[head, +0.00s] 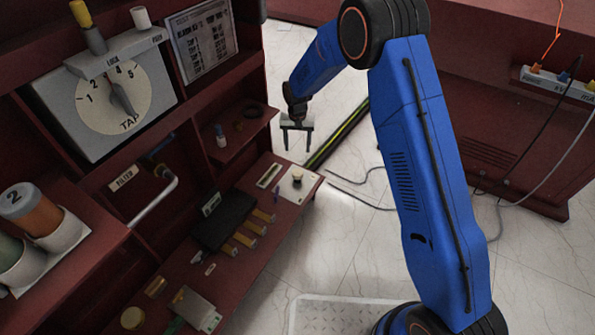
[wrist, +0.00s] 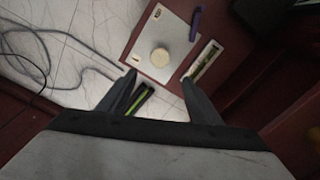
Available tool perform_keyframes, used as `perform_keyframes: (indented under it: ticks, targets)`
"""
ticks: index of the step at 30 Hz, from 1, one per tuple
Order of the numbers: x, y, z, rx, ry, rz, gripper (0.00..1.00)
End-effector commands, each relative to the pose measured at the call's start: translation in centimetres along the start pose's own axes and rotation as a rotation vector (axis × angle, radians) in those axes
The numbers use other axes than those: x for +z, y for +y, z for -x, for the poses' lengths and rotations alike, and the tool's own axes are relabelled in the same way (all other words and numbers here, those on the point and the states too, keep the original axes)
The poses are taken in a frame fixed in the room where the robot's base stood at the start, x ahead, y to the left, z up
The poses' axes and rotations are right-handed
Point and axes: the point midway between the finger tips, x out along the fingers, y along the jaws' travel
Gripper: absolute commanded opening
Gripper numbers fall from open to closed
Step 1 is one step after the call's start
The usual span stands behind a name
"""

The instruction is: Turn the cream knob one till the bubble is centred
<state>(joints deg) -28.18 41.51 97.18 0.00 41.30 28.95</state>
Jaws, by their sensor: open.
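The cream knob (wrist: 160,57) stands on a pale plate (wrist: 172,30) at the corner of the dark red bench. In the head view the knob (head: 297,179) shows small near the bench's right end. A level vial (wrist: 203,62) in a light frame lies beside the plate; it also shows in the head view (head: 268,176). Its bubble is too small to make out. My gripper (head: 297,128) is open and empty, above and apart from the knob. In the wrist view its two fingers (wrist: 158,80) point toward the plate, with the knob beyond their tips.
A purple item (wrist: 196,23) lies at the plate's edge. A black box (head: 224,220) and several yellow-ended cylinders (head: 245,238) lie along the bench. A small shelf (head: 240,135) is left of my gripper. A green-black bar (head: 338,134) and cables (head: 355,180) are beyond the bench over open floor.

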Motion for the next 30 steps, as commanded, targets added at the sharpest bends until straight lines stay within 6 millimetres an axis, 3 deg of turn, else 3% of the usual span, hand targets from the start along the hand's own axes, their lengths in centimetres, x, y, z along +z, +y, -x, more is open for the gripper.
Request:
perform_keyframes:
  ticks: [21, 30]
  targets:
    - [0.1, 0.1, -12.5, 0.001, -0.002, 0.000, 0.58]
    - [0.0, 0.0, -15.3, 0.000, 0.000, 0.000, 0.58]
